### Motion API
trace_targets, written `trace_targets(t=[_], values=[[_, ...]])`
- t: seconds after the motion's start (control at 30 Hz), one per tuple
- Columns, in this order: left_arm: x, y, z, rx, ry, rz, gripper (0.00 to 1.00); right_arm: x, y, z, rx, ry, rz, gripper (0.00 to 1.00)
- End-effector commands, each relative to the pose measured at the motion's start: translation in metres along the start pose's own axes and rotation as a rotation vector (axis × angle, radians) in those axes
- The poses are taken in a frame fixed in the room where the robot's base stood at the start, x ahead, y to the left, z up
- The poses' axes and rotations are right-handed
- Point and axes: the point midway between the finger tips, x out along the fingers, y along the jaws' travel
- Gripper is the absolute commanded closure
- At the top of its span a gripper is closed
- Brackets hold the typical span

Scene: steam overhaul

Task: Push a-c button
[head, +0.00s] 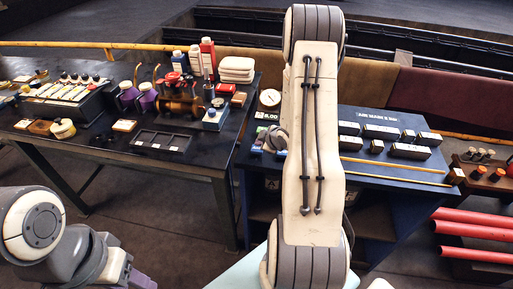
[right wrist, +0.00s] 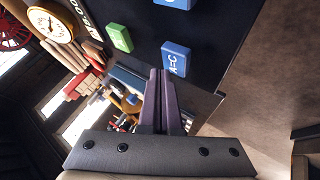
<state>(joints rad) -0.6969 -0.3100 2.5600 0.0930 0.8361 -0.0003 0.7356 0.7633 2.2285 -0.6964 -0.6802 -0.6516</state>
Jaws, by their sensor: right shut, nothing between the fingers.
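The a-c button is a blue block (right wrist: 175,57) with white lettering that reads like "A=C", on a dark panel in the right wrist view. My right gripper (right wrist: 160,73) is shut and empty, its purple fingers pressed together. The fingertips appear just beside the button's left edge in that view; I cannot tell whether they touch it. In the head view my right arm covers much of the panel area, and the button is not clearly seen there. My left arm is at the lower left of the head view, with only a purple part (head: 141,280) of its gripper showing.
A green block (right wrist: 119,38) and a round gauge (right wrist: 52,24) are near the button; another blue block (right wrist: 176,3) is at the top edge. In the head view, black labelled blocks (head: 410,151) lie on the blue table to the right, and a dark bench (head: 85,148) stands left.

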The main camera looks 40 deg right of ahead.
Motion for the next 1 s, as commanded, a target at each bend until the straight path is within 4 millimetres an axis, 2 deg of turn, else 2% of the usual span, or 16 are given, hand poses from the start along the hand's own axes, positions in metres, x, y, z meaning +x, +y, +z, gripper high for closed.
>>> trace_targets(t=[1.0], values=[[0.009,-0.001,0.001,0.000,0.000,0.000,0.50,0.006,-0.005,0.005,0.000,0.000,0.000,1.00]])
